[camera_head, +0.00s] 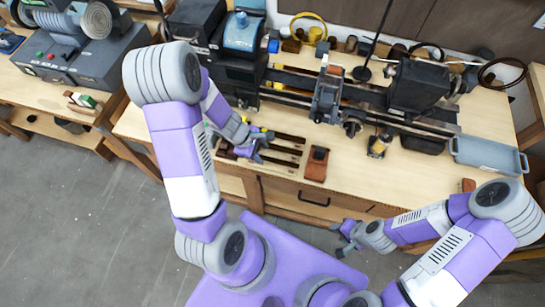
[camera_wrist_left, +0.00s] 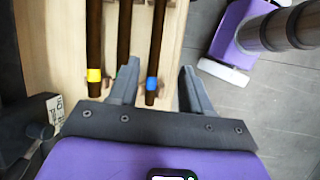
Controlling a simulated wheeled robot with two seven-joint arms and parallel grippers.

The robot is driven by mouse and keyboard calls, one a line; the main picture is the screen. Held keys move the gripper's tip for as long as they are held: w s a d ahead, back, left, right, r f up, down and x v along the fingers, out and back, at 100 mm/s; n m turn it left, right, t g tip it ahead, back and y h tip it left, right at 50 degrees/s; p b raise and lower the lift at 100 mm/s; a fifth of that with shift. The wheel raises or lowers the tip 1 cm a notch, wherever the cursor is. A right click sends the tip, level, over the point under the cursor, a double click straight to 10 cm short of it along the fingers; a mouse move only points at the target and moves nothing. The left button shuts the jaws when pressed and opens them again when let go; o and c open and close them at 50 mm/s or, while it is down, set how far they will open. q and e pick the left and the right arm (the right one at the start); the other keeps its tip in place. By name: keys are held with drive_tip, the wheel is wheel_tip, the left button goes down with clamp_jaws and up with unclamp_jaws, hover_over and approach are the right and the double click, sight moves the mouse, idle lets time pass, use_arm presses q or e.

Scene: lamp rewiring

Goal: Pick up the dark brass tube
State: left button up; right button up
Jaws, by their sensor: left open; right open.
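Three dark brown tubes lie side by side on the wooden bench. In the left wrist view one has a yellow band (camera_wrist_left: 95,40), one a green band (camera_wrist_left: 124,35) and one a blue band (camera_wrist_left: 157,35). I cannot tell by colour which is the dark brass tube. In the head view the tubes (camera_head: 289,150) extend right from my left gripper (camera_head: 263,147). That gripper is open, and in its wrist view (camera_wrist_left: 158,68) the blue-banded tube lies between its fingers, with no visible grip. My right gripper (camera_head: 338,238) is open and empty in front of the bench.
A brown leather-like block (camera_head: 316,163) lies right of the tubes. A dark lathe (camera_head: 415,88) spans the bench behind. A grey tray (camera_head: 488,155) sits at the right. The bench front (camera_head: 390,185) is mostly clear.

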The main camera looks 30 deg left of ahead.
sight(271, 159)
use_arm(q)
drive_tip(key=b+x, duration=0.1)
drive_tip(key=x, duration=0.1)
drive_tip(key=b+x, duration=0.1)
drive_tip(key=x, duration=0.1)
drive_tip(key=b+x, duration=0.2)
drive_tip(key=x, duration=0.1)
drive_tip(key=shift+w+a, duration=0.15)
drive_tip(key=shift+w, duration=0.15)
clamp_jaws()
